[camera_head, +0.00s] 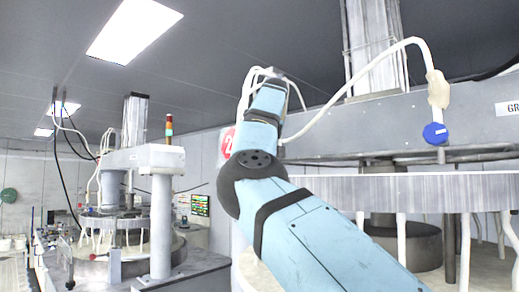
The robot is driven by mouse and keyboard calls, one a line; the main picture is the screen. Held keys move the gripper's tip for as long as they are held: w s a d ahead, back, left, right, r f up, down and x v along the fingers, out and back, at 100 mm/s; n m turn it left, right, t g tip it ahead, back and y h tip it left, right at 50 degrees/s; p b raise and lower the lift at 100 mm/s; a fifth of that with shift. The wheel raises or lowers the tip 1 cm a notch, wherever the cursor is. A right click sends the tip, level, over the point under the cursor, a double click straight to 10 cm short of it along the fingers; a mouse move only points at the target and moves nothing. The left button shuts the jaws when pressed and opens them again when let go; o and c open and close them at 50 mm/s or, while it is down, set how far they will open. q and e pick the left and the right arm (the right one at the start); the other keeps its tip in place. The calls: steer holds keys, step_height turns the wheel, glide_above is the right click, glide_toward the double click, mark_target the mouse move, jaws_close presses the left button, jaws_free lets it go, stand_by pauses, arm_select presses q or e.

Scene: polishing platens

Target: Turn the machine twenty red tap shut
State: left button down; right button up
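A red round sign (227,143) with a white digit 2 shows left of my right arm, which covers the rest of it. No red tap can be made out; the area behind my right arm is hidden. A blue round tap knob (435,133) hangs below a white hose at the right. My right arm comes in from the lower right and reaches up to the middle. Its far end, with the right gripper (268,78), is small, among white hoses. Its fingers cannot be made out. My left gripper is out of view.
A large grey machine beam (392,125) spans the right, above a wide metal platen (420,190) with white legs. Another machine with a signal light (169,128) stands at the left. White hoses (345,88) arch near my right arm's end.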

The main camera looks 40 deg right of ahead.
steer(key=shift+r, duration=0.1)
stand_by(0.4)
steer(key=o, duration=0.9)
steer(key=v, duration=0.7)
steer(key=shift+r, duration=0.25)
steer(key=shift+w, duration=0.1)
